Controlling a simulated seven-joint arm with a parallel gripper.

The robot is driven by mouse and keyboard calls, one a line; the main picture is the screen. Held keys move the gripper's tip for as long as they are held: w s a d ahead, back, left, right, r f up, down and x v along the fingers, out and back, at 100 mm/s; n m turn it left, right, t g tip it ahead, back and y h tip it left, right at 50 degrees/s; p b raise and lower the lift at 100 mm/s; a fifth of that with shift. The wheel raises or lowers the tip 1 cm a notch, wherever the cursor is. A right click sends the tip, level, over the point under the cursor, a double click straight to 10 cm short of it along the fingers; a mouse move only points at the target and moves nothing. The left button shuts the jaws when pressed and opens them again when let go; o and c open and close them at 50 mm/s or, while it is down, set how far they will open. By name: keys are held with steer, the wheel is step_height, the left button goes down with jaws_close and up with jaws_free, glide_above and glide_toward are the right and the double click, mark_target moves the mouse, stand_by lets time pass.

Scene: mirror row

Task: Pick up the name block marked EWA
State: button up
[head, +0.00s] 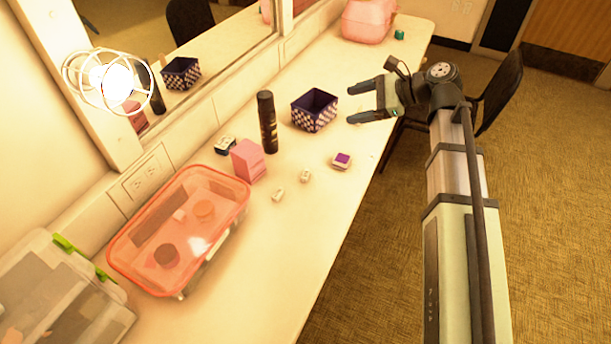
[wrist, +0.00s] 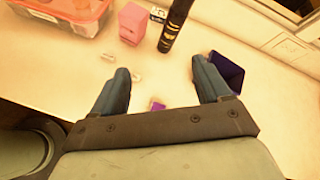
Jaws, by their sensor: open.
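Two small whitish blocks lie on the counter in the head view, one nearer the pink block (head: 278,195) and one to its right (head: 305,176). They also show in the wrist view, as a left one (wrist: 108,57) and a right one (wrist: 136,77). Their lettering is too small to read, so I cannot tell which is marked EWA. A pale bit (head: 360,112) behind my lower finger is unclear. My gripper (head: 352,102) is open and empty, above the counter's right side, apart from both blocks. Its two fingers (wrist: 160,66) frame the wrist view.
A purple-topped small box (head: 342,160) lies near the front edge; it shows between the fingers (wrist: 157,105). A black can (head: 267,122), checked basket (head: 314,110), pink block (head: 248,161) and orange-lidded bin (head: 180,228) stand behind or left.

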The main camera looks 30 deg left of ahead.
steer(key=s+d+m+y, duration=0.1)
steer(key=s+d+m, duration=0.1)
steer(key=s+m, duration=0.25)
glide_toward(304, 173)
steer(key=shift+w+a+f+m, duration=0.1)
steer(key=shift+a+f+m, duration=0.35)
steer(key=shift+a+f, duration=0.45)
steer(key=shift+s+r+x, duration=0.1)
steer(key=shift+r+x, duration=0.05)
steer(key=shift+x, duration=0.9)
steer(key=shift+s+r+x, duration=0.1)
steer(key=shift+x, duration=0.9)
steer(key=shift+s+r+x, duration=0.1)
steer(key=shift+r+x, duration=0.05)
steer(key=shift+x, duration=0.9)
steer(key=shift+a, duration=0.1)
steer(key=c, duration=1.1)
